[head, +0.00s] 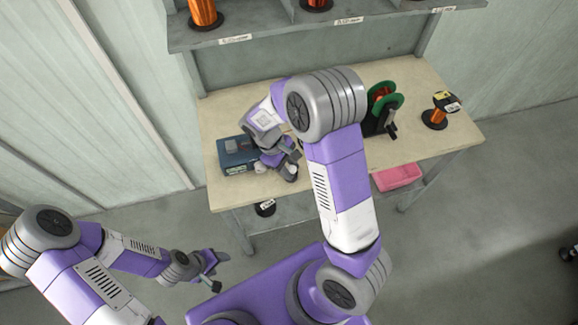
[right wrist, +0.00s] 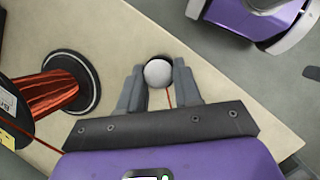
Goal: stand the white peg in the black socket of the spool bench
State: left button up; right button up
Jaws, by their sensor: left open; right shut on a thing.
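The white peg (right wrist: 157,73) shows in the right wrist view as a round white end between the fingers of my right gripper (right wrist: 159,88), which is shut on it. A thin dark rim shows at the peg's far edge; I cannot tell whether this is the black socket. In the head view my right gripper (head: 287,168) is over the left front of the spool bench (head: 225,108), and the peg is too small to make out. My left gripper (head: 212,283) is open and empty, low and away from the bench.
In the right wrist view a copper spool (right wrist: 52,92) with a black flange is left of the gripper, and a thin red line passes below the peg. A teal box (head: 237,155), a green-wheeled winder (head: 383,108) and a labelled spool (head: 437,112) stand on the bench.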

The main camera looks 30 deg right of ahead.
jog(key=o, duration=1)
jog(key=p+v, duration=0.1)
jog(key=v, duration=0.6)
jog(key=shift+w+a+r+p, duration=0.1)
jog(key=shift+r+p, duration=0.2)
jog(key=shift+p, duration=0.1)
